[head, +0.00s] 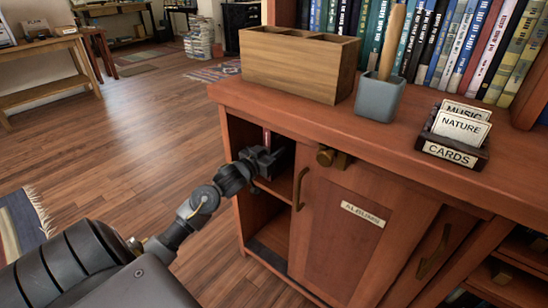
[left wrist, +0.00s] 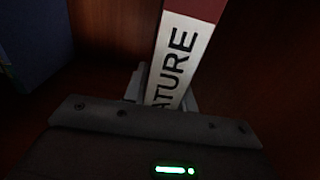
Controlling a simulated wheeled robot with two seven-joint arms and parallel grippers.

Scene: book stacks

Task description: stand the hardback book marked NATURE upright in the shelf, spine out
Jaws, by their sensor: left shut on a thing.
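The hardback book marked NATURE (left wrist: 181,50) shows close up in the left wrist view, with a white spine label and dark red above it. Its lettering runs up the spine, which faces the wrist camera; the first letter is hidden low down. My left gripper (left wrist: 162,92) is shut on this spine. In the head view my left gripper (head: 262,160) is at the open upper compartment on the left of the wooden cabinet (head: 340,225). A thin red strip of the book (head: 267,139) shows just above it. The book's lower part and base are hidden. My right gripper is not in view.
A hinged door marked ALBUMS (head: 345,245) is beside the compartment. A wooden divided box (head: 298,65), a grey cup (head: 379,97) and a card holder (head: 453,148) stand on the cabinet top. A dark blue thing (left wrist: 30,45) is left of the book. Open floor lies left.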

